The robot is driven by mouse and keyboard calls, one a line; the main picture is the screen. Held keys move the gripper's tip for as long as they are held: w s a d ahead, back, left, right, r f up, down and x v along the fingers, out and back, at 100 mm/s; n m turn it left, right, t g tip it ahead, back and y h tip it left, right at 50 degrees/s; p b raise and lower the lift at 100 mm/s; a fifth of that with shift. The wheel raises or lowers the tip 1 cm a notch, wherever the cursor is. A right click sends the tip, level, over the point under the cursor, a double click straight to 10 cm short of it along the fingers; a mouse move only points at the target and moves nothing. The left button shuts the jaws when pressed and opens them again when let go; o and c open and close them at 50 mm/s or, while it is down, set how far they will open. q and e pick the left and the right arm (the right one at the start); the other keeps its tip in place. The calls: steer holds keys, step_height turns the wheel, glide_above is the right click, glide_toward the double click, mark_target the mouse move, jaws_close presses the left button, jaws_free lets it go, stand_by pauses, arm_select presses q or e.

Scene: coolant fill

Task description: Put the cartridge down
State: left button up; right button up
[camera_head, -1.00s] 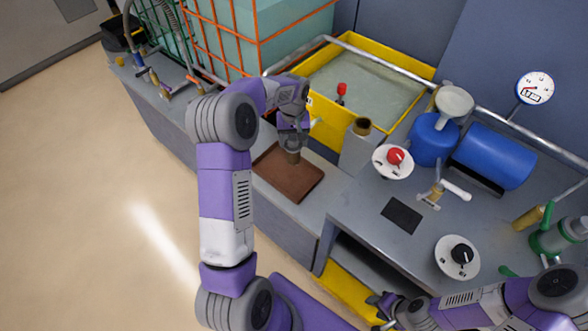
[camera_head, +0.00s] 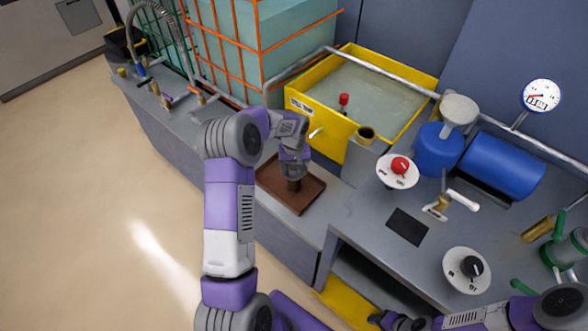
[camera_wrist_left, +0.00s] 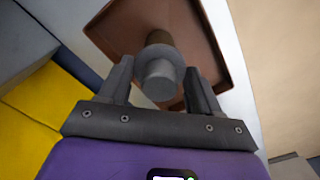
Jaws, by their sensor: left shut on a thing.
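The cartridge (camera_wrist_left: 160,78) is a short cylinder with a grey end and a brown body. In the head view only a small brown part of it (camera_head: 294,186) shows below my left gripper (camera_head: 293,175). The left gripper's two fingers (camera_wrist_left: 158,84) are shut on the cartridge in the wrist view. The cartridge is over the brown tray (camera_head: 306,197), which has a low rim and lies on the grey bench. I cannot tell whether the cartridge touches the tray. My right gripper (camera_head: 384,320) is partly visible at the bottom edge; its jaws are unclear.
A yellow spill tank (camera_head: 322,128) stands behind the tray, with a grey holder (camera_head: 362,158) at its right. The right bench bears a red-knobbed dial (camera_head: 400,168), a black-knobbed dial (camera_head: 470,268), a brass valve (camera_head: 437,207) and a blue cylinder (camera_head: 503,166).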

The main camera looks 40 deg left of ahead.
arm_select(q)
steer(key=shift+f, duration=0.15)
steer(key=o, duration=0.9)
steer(key=shift+c, duration=0.2)
step_height(320, 180, up, 12)
steer(key=p, duration=0.3)
steer(key=shift+r, duration=0.2)
